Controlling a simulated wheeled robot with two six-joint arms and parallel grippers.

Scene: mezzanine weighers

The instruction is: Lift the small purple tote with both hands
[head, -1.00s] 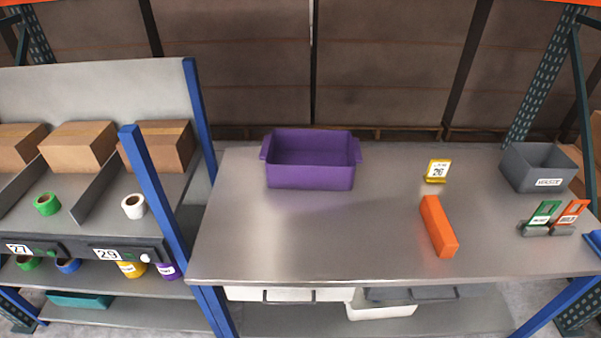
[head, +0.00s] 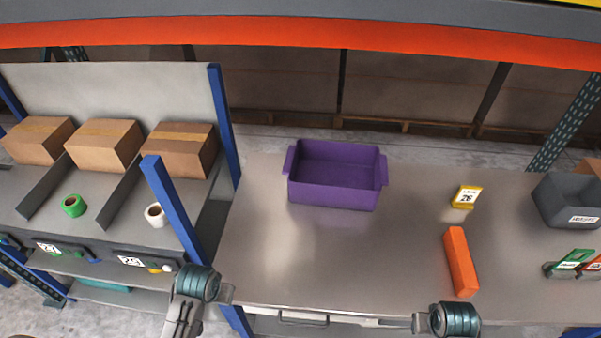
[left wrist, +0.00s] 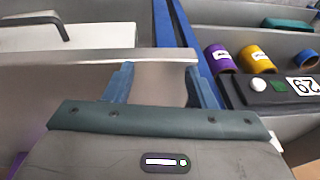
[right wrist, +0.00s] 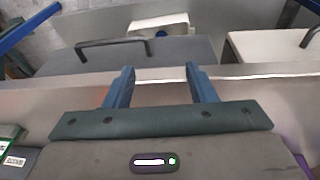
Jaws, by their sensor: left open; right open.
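The small purple tote (head: 335,194) stands upright and looks empty on the metal table (head: 270,260), toward its back edge. It has a lip handle on its left and right ends. My left gripper (head: 227,293) is at the table's front left corner, well short of the tote. In the left wrist view its jaws (left wrist: 163,82) are open with nothing between them. My right gripper (head: 418,323) is at the front edge, right of the tote and apart from it. In the right wrist view its jaws (right wrist: 160,78) are open and empty.
A grey bin (head: 568,203) stands at the far right. A blue post (head: 175,212) rises beside the table's left edge. The table in front of the tote is clear.

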